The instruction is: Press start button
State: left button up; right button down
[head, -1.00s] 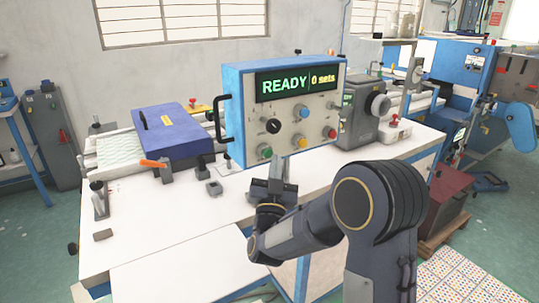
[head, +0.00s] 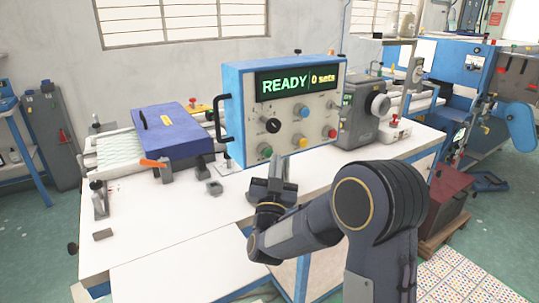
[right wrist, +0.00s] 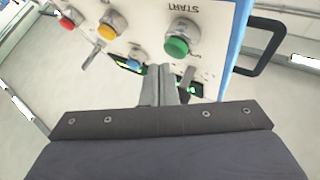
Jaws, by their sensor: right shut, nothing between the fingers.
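The control box (head: 232,95) stands on the white table, and its screen (head: 298,83) reads READY and 0 sets. The green start button (head: 265,151) is at the lower left of its panel; in the right wrist view the green button (right wrist: 177,46) has an upside-down START label beside it. My right gripper (head: 278,168) is shut and empty, just in front of and below the panel near the green button. In the wrist view its fingers (right wrist: 160,85) are close below the button; I see no contact. My left gripper is not in view.
The panel also has a yellow button (head: 299,141), a red button (head: 330,132), a blue button (head: 303,111) and a black knob (head: 272,125). A blue-lidded device (head: 172,130) stands left of the box, a grey machine (head: 360,115) right.

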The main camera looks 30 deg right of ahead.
jog(key=shift+w, duration=0.35)
